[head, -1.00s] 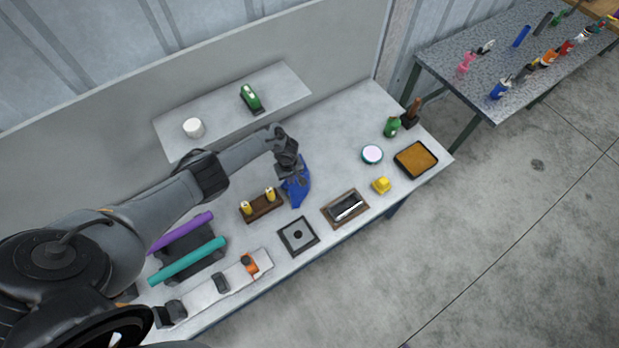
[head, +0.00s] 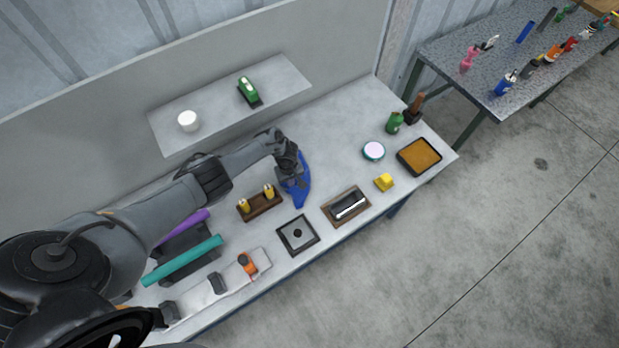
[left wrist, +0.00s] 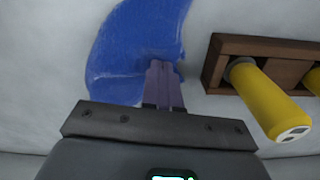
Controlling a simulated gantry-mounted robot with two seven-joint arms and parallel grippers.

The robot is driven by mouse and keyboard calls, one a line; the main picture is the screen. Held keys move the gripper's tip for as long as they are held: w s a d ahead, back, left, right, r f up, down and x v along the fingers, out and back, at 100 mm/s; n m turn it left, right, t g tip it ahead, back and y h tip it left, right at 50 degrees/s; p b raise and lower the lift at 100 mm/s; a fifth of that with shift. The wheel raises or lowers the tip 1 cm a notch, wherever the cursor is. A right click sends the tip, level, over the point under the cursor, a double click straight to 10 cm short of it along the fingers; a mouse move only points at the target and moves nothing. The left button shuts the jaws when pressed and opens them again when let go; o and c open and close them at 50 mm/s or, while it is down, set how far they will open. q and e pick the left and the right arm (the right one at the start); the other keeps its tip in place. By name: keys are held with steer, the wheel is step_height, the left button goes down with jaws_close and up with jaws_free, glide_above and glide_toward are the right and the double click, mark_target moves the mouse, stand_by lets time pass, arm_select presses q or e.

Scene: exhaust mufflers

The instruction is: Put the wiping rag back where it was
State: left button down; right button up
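The wiping rag (head: 302,188) is a blue, crumpled cloth on the light grey workbench, to the right of the wooden block with yellow-topped pieces. My left gripper (head: 293,183) is over the rag and hides part of it. In the left wrist view the rag (left wrist: 125,45) spreads out ahead of the fingers. The left gripper's fingers (left wrist: 164,68) are close together, with the cloth puckered at their tips, so they look shut on the rag's edge. My right gripper is not in view.
The wooden block (head: 262,206) stands close beside the rag; its yellow piece (left wrist: 268,98) is near my left fingers. A raised shelf (head: 215,110) is behind. The bench's back right is mostly clear.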

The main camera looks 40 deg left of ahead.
arm_select(q)
step_height(320, 180, up, 8)
steer(key=p, duration=0.9)
steer(key=s+d+r+m+t, duration=0.1)
steer(key=s+d+r+m, duration=0.15)
steer(key=d+m, duration=0.45)
steer(key=s+d+r+m+t, duration=0.2)
steer(key=s+d+m, duration=0.1)
steer(key=d, duration=0.8)
steer(key=s+r+m, duration=0.5)
steer(key=s+r, duration=1.1)
steer(key=r, duration=0.4)
steer(key=shift+s+r+t, duration=0.3)
steer(key=shift+r, duration=0.1)
